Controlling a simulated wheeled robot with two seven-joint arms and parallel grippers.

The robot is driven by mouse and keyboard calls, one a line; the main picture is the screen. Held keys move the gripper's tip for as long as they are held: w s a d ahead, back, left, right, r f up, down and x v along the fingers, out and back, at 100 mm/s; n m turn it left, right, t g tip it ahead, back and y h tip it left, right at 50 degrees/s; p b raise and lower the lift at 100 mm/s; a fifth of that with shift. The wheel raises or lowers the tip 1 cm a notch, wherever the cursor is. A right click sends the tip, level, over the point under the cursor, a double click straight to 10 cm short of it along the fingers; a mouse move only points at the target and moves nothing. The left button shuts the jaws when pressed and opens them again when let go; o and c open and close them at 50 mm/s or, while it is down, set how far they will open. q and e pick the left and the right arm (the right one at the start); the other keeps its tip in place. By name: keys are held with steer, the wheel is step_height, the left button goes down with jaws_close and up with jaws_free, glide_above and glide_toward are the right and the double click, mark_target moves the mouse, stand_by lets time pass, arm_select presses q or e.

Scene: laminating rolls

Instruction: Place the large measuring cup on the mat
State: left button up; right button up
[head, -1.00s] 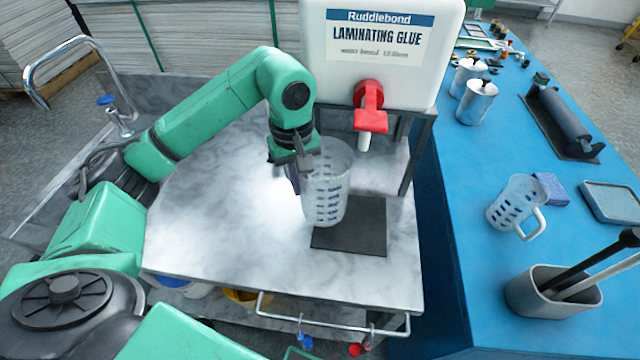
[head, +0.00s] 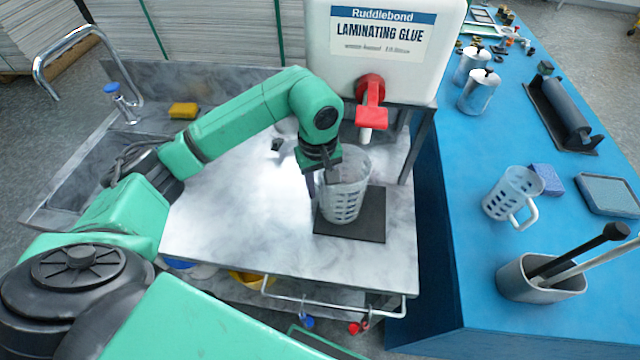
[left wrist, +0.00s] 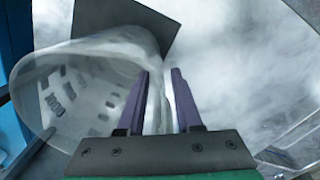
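The large measuring cup (head: 345,190), clear with dark marks, stands upright over the dark mat (head: 376,226), toward its left part. Its base appears to be on the mat, though contact is hard to confirm. My left gripper (head: 317,180) is at the cup's left side. In the left wrist view, the gripper's purple fingers (left wrist: 158,95) lie on either side of a pale upright strip of the cup, seemingly its handle. The cup's body (left wrist: 85,85) is left of the fingers, and a corner of the mat (left wrist: 120,18) shows beyond. My right gripper is out of view.
A glue tank (head: 385,55) with a red tap (head: 371,97) stands behind the mat. A second measuring cup (head: 512,193) and a tool holder (head: 540,280) are on the blue bench (head: 450,220) at right. The cart top (head: 235,225) is clear left of the mat.

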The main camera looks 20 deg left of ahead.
arm_select(q)
steer(key=shift+r, duration=0.45)
step_height(320, 180, up, 5)
steer(key=shift+r+b, duration=0.1)
steer(key=shift+b, duration=0.85)
step_height(320, 180, up, 5)
steer(key=shift+a+r+p, duration=0.1)
steer(key=shift+p, duration=0.2)
steer(key=shift+s+r, duration=0.1)
steer(key=shift+r, duration=0.4)
